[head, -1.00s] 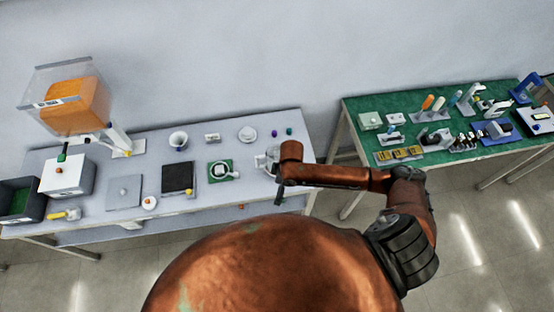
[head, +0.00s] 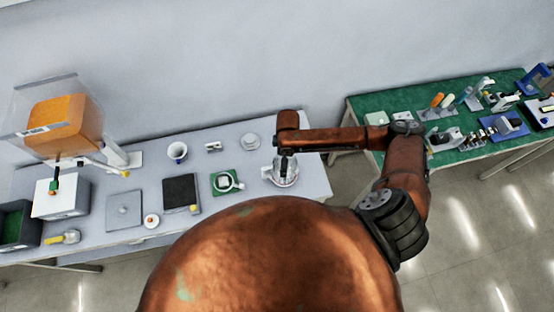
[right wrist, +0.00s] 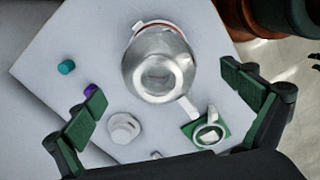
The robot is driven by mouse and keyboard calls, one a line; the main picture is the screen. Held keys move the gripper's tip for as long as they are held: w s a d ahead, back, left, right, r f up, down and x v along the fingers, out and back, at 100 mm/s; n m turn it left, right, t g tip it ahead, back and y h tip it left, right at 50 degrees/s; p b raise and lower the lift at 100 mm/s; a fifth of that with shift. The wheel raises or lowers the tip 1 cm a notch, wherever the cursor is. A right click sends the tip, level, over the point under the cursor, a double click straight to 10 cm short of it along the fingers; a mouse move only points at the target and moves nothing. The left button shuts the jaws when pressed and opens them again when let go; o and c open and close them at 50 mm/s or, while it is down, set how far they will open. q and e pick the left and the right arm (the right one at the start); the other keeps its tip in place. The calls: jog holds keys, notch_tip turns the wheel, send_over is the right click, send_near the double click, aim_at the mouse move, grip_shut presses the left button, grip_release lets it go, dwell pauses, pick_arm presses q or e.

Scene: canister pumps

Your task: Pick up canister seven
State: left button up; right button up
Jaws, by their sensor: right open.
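A shiny silver canister (head: 285,175) with a protruding handle stands near the right end of the white table in the head view. It is large in the right wrist view (right wrist: 158,72). No number is legible on it, so I cannot tell whether it is canister seven. My right gripper (right wrist: 170,103) is open and empty, its dark green finger pads spread wide on either side of the view. The canister shows beyond and between them, with no contact visible. In the head view my right arm is over the canister and partly hides it. My left gripper is not in view.
A teal cylinder (right wrist: 66,67) and a purple one (right wrist: 90,90) lie near the canister. A white lidded dish (right wrist: 123,128) and a green mat (right wrist: 225,131) with a white cup (right wrist: 209,134) are close by. A green table (head: 356,112) with tools stands at right.

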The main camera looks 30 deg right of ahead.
jog(key=shift+w+f, duration=0.15)
jog(key=shift+w, duration=0.2)
jog(key=shift+d+f, duration=0.15)
jog(key=shift+f, duration=0.6)
jog(key=shift+s+f, duration=0.15)
jog(key=shift+f, duration=0.2)
jog(key=f, duration=0.1)
jog(key=f+p, duration=0.1)
jog(key=f, duration=0.2)
jog(key=shift+a+f+p, duration=0.2)
jog(key=shift+a+p, duration=0.1)
jog(key=shift+f, duration=0.4)
jog(key=c, duration=1)
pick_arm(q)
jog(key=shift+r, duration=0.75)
pick_arm(e)
jog(key=c, duration=0.8)
